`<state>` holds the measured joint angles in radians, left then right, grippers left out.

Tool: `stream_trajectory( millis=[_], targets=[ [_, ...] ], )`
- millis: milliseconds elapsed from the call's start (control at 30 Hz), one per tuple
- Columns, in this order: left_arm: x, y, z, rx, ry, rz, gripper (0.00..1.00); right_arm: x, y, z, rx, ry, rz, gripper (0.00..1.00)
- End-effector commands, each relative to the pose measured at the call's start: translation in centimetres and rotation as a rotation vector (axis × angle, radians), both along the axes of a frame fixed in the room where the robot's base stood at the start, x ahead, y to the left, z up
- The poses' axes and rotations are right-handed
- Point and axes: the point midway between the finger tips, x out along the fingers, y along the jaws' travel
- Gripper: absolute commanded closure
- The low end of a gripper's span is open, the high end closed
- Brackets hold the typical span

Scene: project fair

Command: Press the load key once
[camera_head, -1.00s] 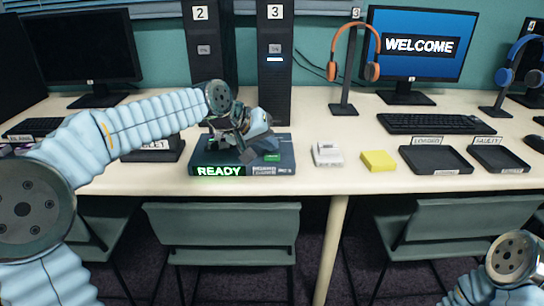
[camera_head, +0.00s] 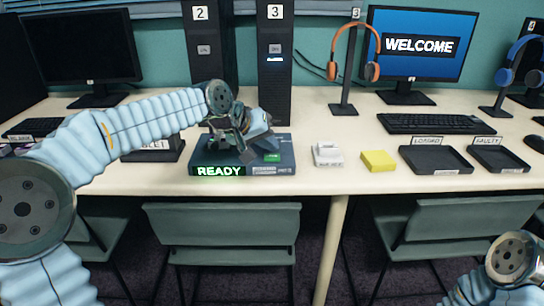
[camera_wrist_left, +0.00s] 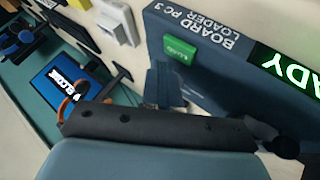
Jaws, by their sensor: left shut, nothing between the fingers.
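The board loader (camera_head: 286,152) is a flat dark blue box near the front edge of the table. Its front display (camera_head: 219,171) glows green and reads READY. A small green key (camera_head: 272,157), the load key, sits at the right front of its top and also shows in the left wrist view (camera_wrist_left: 180,50). My left gripper (camera_head: 247,156) is shut and empty, tilted down over the loader just left of the key. In the left wrist view its fingers (camera_wrist_left: 163,84) are beside the key, seemingly apart from it. My right gripper is out of view.
Right of the loader are a white device (camera_head: 327,154), a yellow block (camera_head: 378,161) and two dark trays (camera_head: 436,160) (camera_head: 500,157). A dark tray (camera_head: 155,151) lies to its left. PC towers (camera_head: 274,85) and a headphone stand (camera_head: 345,85) stand behind.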

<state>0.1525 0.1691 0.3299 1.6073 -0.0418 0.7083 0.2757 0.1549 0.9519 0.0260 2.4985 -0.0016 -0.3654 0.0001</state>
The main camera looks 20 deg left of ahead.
Motion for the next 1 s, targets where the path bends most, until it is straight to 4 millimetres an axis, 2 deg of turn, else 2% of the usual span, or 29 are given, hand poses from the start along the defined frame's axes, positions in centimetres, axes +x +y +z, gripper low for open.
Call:
stream_trajectory(
  millis=[233,1000],
  targets=[
    [0.0,0.0,-0.8,0.0,0.0,0.0,1.0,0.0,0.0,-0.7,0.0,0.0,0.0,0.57],
    [0.0,0.0,-1.3,0.0,0.0,0.0,1.0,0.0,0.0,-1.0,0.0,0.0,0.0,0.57]
  ],
)
